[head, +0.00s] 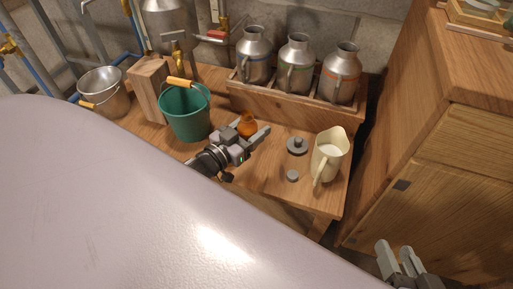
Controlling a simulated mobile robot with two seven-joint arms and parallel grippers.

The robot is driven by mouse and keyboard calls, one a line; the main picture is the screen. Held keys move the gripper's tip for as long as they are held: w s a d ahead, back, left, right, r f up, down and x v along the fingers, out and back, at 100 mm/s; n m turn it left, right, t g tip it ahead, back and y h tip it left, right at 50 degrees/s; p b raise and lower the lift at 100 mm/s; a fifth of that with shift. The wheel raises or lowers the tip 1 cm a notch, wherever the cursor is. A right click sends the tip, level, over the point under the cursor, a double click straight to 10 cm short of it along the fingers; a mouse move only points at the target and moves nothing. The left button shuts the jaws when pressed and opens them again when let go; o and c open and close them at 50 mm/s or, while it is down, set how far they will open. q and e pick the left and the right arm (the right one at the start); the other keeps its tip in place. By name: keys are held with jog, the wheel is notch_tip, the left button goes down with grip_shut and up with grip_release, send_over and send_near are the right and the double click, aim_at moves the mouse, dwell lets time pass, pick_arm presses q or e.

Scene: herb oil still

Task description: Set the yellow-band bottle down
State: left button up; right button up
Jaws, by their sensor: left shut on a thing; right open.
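My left gripper (254,131) reaches over the wooden bench from the left and is shut on a small amber bottle (247,124). The fingers and wrist hide part of the bottle, and I cannot make out a yellow band on it. I cannot tell whether its base touches the bench. My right gripper (398,255) is at the lower right, open and empty, in front of the wooden cabinet and away from the bench.
A green bucket (186,118) stands left of the bottle. Behind is a wooden rack (270,103) of metal cans. A cream jug (329,155), a grey lidlike piece (297,146) and a small grey disc (292,176) stand to the right. Bare bench (262,176) lies in front.

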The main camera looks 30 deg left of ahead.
pick_arm(q)
notch_tip(320, 180, down, 5)
jog(key=shift+r+b, duration=0.1)
jog(key=shift+b, duration=0.9)
notch_tip(320, 180, down, 4)
jog(key=shift+f+b, duration=0.25)
jog(key=shift+b, duration=0.9)
notch_tip(320, 180, down, 3)
jog(key=shift+f+b, duration=0.1)
jog(key=shift+b, duration=0.95)
jog(key=shift+f, duration=0.3)
pick_arm(e)
jog(key=shift+s+d+f+n+t, duration=0.1)
jog(key=shift+s+d+n+t, duration=0.05)
jog(key=shift+d+n+t, duration=0.35)
jog(key=shift+s+d+f+n+t, duration=0.1)
jog(key=shift+d+n+t, duration=0.3)
jog(key=shift+t, duration=0.3)
pick_arm(q)
jog(key=shift+f, duration=0.15)
pick_arm(e)
jog(key=shift+d, duration=0.1)
pick_arm(q)
jog(key=o, duration=1)
jog(key=shift+f, duration=0.1)
jog(key=shift+c, duration=0.2)
jog(key=shift+o, duration=0.4)
